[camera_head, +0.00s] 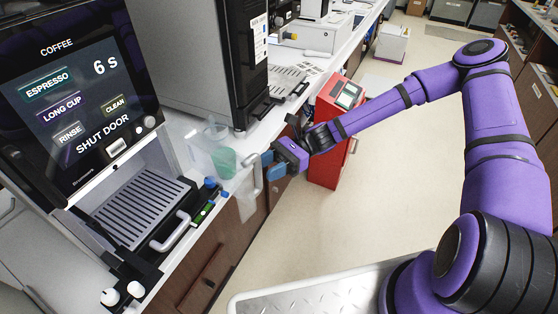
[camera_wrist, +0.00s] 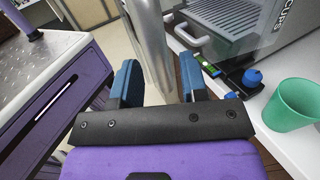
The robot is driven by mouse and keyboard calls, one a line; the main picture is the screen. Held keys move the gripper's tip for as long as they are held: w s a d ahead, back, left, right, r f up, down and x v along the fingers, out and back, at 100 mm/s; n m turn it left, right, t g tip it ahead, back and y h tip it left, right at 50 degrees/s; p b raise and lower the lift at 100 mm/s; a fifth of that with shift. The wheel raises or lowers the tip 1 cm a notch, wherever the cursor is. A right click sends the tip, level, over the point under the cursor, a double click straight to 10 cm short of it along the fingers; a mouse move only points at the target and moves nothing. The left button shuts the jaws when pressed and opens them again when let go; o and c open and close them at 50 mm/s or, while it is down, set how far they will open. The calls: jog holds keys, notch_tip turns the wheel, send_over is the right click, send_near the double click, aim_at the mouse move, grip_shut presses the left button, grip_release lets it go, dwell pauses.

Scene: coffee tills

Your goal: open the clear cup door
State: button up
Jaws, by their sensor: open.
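The clear cup door (camera_head: 203,180) is a see-through panel in the head view. It stands swung out from the right side of the coffee machine, over the counter edge. In the wrist view its pane (camera_wrist: 262,38) bears the letters CUPS. Its pale upright handle (camera_head: 257,178) is at the outer edge. My gripper (camera_head: 270,166) is at this handle with blue fingertips. In the wrist view the fingers (camera_wrist: 160,82) are apart, with the handle (camera_wrist: 152,45) between or just beyond them. Whether either finger touches it is unclear.
A green cup (camera_head: 224,162) stands on the counter close to the door; it also shows in the wrist view (camera_wrist: 291,105). The coffee machine (camera_head: 75,95) reads SHUT DOOR. Its drip tray (camera_head: 140,208) has a handle. A red unit (camera_head: 327,150) stands beyond my gripper.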

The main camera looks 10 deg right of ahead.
jog(key=shift+x, duration=1.2)
grip_shut()
jog(key=shift+w+d, duration=0.15)
jog(key=shift+w, duration=0.15)
jog(key=shift+o, duration=1)
grip_release()
